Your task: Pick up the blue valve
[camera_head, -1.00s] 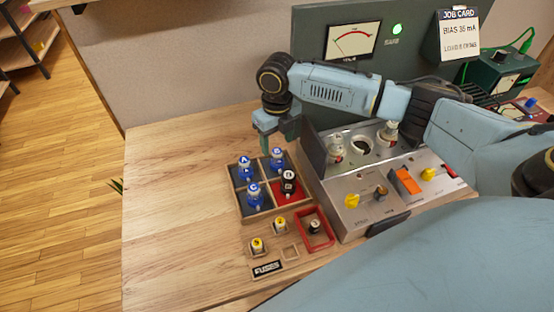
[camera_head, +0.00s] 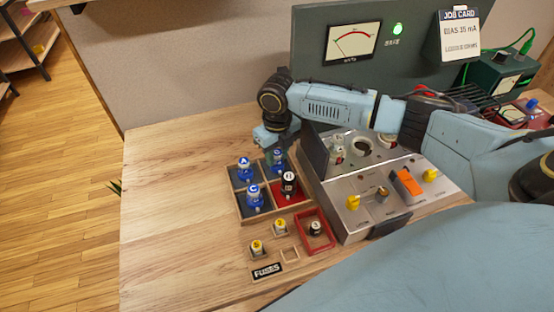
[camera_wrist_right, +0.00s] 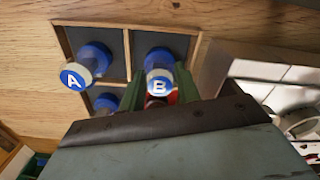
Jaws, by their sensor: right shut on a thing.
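My right gripper (camera_head: 277,152) is over the back right compartment of the wooden tray, its fingers pointing down. It is shut on the blue valve marked B (camera_head: 278,161). In the right wrist view valve B (camera_wrist_right: 160,76) sits between the green fingers, still in or just over its compartment; I cannot tell whether it is lifted. Blue valve A (camera_head: 244,170) stands in the back left compartment and blue valve C (camera_head: 254,197) in the front left one. Valve A shows to the left in the wrist view (camera_wrist_right: 85,68). My left gripper is not in view.
A dark valve (camera_head: 289,184) stands in the red front right compartment. The metal amplifier chassis (camera_head: 345,222) with sockets and knobs is close on the right. Fuses (camera_head: 257,247) and a red frame (camera_head: 329,245) are in front. The table's left side is clear.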

